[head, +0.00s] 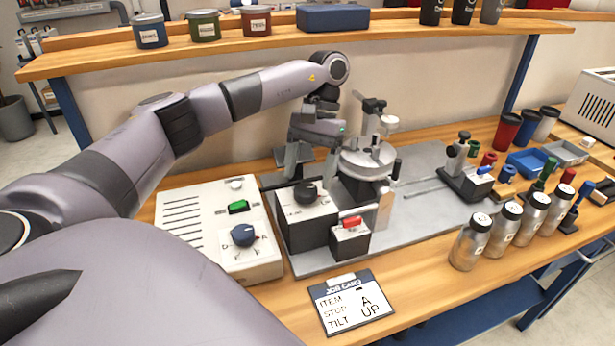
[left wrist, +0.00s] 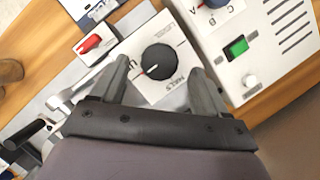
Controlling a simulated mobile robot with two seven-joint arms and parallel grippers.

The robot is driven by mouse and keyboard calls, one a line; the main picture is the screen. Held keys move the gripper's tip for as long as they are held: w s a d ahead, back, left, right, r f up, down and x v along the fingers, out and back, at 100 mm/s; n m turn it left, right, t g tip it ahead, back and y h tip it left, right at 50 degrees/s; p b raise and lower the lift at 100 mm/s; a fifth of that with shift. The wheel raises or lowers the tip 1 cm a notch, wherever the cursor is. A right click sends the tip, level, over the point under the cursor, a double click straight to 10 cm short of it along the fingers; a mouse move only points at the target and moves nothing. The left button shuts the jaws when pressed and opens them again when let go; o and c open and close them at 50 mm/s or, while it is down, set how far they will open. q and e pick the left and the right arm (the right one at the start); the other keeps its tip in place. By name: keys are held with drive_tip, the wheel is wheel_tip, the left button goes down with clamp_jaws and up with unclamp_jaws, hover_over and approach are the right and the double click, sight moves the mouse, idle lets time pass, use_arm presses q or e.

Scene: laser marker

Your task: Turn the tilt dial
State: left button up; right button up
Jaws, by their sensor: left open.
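The tilt dial is a round black knob (head: 306,193) on top of a dark box with a light top plate, on the grey base of the marker. In the left wrist view the black knob (left wrist: 158,62) shows a red pointer line toward the lower left, with partly readable lettering around it. My left gripper (head: 294,168) is open just behind and above the knob. In the left wrist view its two fingers (left wrist: 160,72) appear on either side of the knob, with no clear contact. The job card (head: 350,300) reads item A, tilt UP. My right gripper is not in view.
A red switch (head: 352,222) sits right of the dial box. A white control box (head: 215,225) with a green switch (head: 238,207) and blue dial (head: 244,235) stands left. The round fixture (head: 368,158) is close right of the gripper. Several metal bottles (head: 470,242) stand further right.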

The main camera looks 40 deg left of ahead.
use_arm(q)
drive_tip(key=shift+p+v, duration=0.6)
drive_tip(key=shift+v, duration=1.65)
wheel_tip(320, 180, up, 7)
drive_tip(key=p, duration=0.3)
